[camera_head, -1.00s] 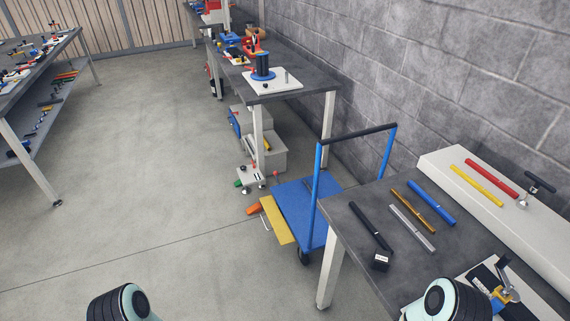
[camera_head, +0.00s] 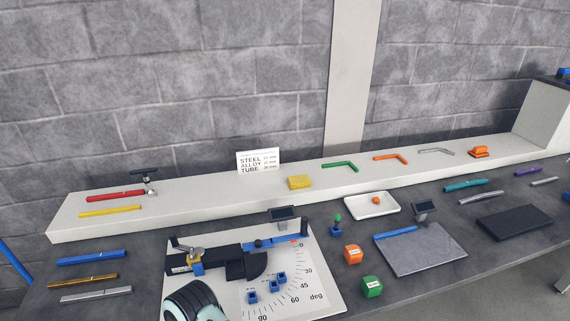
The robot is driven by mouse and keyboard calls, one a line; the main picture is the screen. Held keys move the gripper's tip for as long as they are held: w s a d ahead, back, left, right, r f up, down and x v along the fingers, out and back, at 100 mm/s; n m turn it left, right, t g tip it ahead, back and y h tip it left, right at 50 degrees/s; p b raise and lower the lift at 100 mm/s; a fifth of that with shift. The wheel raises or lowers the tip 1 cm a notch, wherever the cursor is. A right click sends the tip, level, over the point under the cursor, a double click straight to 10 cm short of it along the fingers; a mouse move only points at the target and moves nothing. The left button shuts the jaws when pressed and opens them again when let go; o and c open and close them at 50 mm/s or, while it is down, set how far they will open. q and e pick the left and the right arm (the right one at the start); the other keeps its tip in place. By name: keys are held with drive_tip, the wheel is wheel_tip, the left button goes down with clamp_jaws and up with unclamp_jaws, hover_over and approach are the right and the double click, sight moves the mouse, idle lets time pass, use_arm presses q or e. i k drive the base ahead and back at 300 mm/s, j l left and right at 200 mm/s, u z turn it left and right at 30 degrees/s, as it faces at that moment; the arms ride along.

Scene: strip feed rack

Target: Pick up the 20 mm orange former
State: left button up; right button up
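An orange block (camera_head: 353,254) with a small pale label stands on the dark bench, just right of the white bending plate. The label is too small to read, so I cannot confirm 20 mm. A green block (camera_head: 372,287) with a similar label stands in front of it, slightly right. Neither gripper shows in the head view. Only a rounded part of my arm shows at the bottom, over the front left of the plate.
The white bending plate (camera_head: 322,290) carries an angle scale and small blue pieces. A white raised shelf (camera_head: 225,192) with rods and bent tubes runs behind.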

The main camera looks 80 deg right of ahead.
sight(354, 254)
drive_tip(key=z, duration=2.45)
drive_tip(key=i+l+z, duration=0.15)
drive_tip(key=l+z, duration=0.15)
drive_tip(key=i+l+z, duration=0.3)
drive_tip(key=k+l, duration=0.05)
drive_tip(key=k, duration=0.05)
